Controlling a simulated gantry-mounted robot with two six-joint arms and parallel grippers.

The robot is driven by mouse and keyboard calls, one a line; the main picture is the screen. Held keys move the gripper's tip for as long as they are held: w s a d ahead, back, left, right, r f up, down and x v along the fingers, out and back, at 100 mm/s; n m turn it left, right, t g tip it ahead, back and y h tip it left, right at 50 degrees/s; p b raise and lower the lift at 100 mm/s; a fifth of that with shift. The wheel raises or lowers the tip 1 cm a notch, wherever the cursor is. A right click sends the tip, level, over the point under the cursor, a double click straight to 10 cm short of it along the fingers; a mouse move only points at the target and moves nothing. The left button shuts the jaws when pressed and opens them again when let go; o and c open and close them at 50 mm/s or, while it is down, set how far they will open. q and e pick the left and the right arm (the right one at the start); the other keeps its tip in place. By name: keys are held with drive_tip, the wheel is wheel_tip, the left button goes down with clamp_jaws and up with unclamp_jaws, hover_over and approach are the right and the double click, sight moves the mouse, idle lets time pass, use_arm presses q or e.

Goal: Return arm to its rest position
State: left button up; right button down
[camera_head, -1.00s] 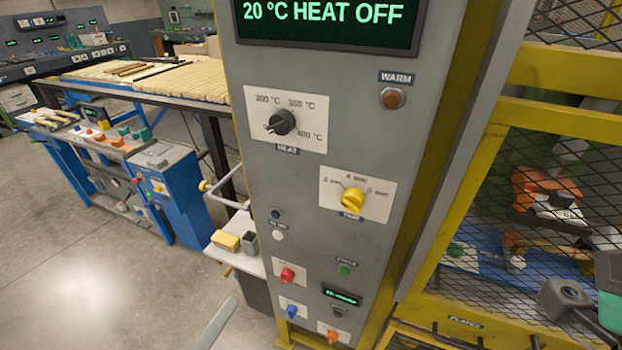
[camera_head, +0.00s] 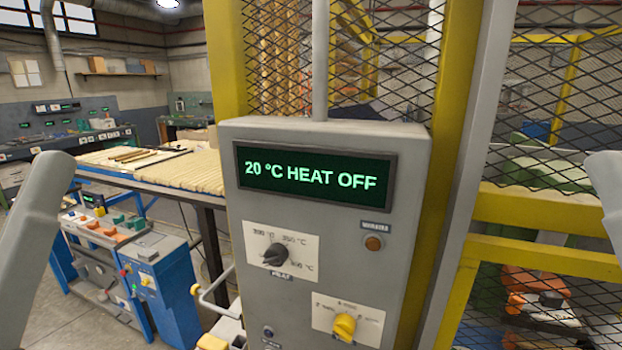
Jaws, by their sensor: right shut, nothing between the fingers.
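My two arms show as plain grey links at the picture's edges. One stands tilted at the left edge, and part of the other shows at the right edge. No fingertips of either gripper can be made out in this view. Between the arms stands a grey control cabinet. Its display (camera_head: 315,175) reads "20 °C HEAT OFF". Below it are a black heat knob (camera_head: 275,255) and a yellow knob (camera_head: 343,327). Neither arm is seen touching the cabinet.
A yellow-framed mesh guard (camera_head: 560,130) stands to the right, with orange machinery (camera_head: 535,292) behind it. On the left are a bench with pale wood rods (camera_head: 200,170) and a blue station (camera_head: 165,300). Open floor shows at far left.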

wheel_tip(320, 180, up, 27)
drive_tip(key=p, duration=2.4)
drive_tip(key=shift+r, duration=0.1)
